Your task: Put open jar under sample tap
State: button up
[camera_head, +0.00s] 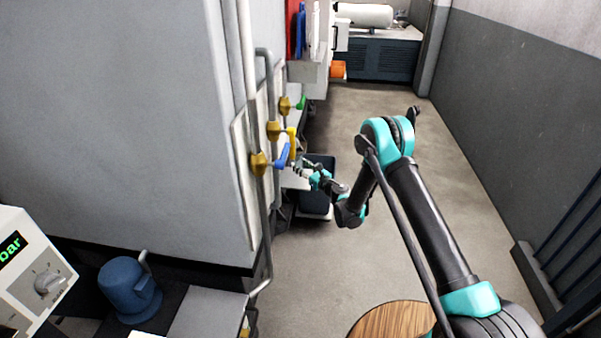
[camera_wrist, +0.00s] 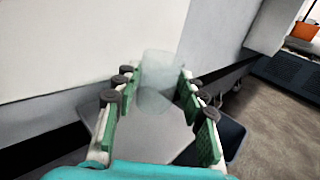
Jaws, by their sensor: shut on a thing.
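The jar (camera_wrist: 158,88) is clear and shows in the wrist view between the green finger pads. My gripper (camera_wrist: 159,80) is shut on its sides. In the head view my gripper (camera_head: 302,169) is at the wall panel, close to the blue-handled tap; the jar cannot be made out there. Three brass taps stick out from the panel: one with a blue handle (camera_head: 282,156), one with a yellow handle (camera_head: 291,142) and one with a green handle (camera_head: 301,103). Which one is the sample tap cannot be told. No tap is recognisable in the wrist view.
A pale grey shelf (camera_wrist: 112,145) lies below the jar; it also shows in the head view (camera_head: 291,182). A dark bin (camera_head: 314,201) stands beside it. A vertical grey pipe (camera_head: 268,215) runs by the panel. A round wooden top (camera_head: 392,320) is at the front.

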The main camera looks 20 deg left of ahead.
notch_tip(320, 180, down, 2)
jog(key=shift+f, duration=0.2)
jog(key=shift+a+f, duration=0.2)
jog(key=shift+f, duration=0.15)
jog(key=shift+f, duration=0.1)
jog(key=o, duration=1.1)
jog(key=shift+o, duration=0.2)
